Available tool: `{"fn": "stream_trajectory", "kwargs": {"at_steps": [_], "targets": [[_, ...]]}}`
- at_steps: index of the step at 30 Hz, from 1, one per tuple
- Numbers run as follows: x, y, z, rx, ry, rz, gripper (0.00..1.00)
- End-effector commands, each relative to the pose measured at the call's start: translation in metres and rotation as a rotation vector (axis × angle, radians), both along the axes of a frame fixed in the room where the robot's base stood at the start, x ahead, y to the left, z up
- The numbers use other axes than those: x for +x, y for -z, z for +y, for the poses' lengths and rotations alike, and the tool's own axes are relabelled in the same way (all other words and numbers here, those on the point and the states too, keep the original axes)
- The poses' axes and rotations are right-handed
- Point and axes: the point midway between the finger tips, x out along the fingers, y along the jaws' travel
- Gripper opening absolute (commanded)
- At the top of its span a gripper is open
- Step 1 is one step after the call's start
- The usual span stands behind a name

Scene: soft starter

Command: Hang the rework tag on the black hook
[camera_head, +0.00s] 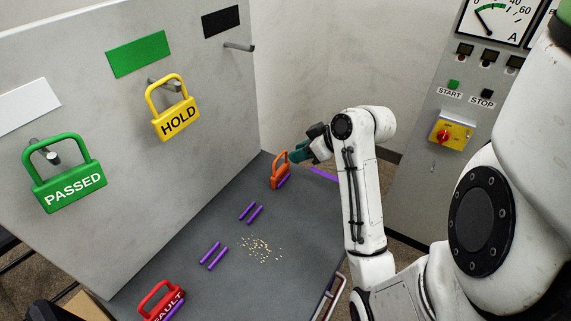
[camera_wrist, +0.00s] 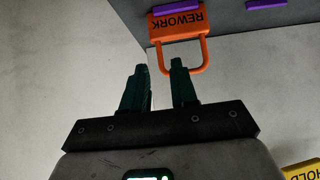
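The orange rework tag (camera_head: 279,172) stands upright on the grey table, its base by a purple strip. In the wrist view the tag (camera_wrist: 178,27) shows upside down with its handle towards me. My gripper (camera_head: 296,154) is at the tag's handle. In the wrist view its green fingers (camera_wrist: 160,66) are apart, with one side of the handle between them; the right finger overlaps the handle opening. I cannot tell whether they touch it. The empty peg (camera_head: 239,47) under the black label (camera_head: 221,21) sticks out of the upright panel.
The green PASSED tag (camera_head: 69,187) and yellow HOLD tag (camera_head: 176,122) hang on the panel. The red FAULT tag (camera_head: 163,299) stands at the table's near end. Pairs of purple strips (camera_head: 251,212) and scattered pale bits (camera_head: 262,249) lie between. A switch cabinet stands at right.

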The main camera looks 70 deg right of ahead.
Motion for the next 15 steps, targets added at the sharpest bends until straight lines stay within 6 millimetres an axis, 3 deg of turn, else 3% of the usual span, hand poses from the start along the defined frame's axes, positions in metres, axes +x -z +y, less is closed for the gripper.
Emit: {"fn": "stream_trajectory", "kwargs": {"at_steps": [2,15], "targets": [[0.007,0.013,-0.002,-0.002,-0.001,0.001,0.28],[0.029,0.028,-0.007,-0.001,0.001,0.000,0.28]]}}
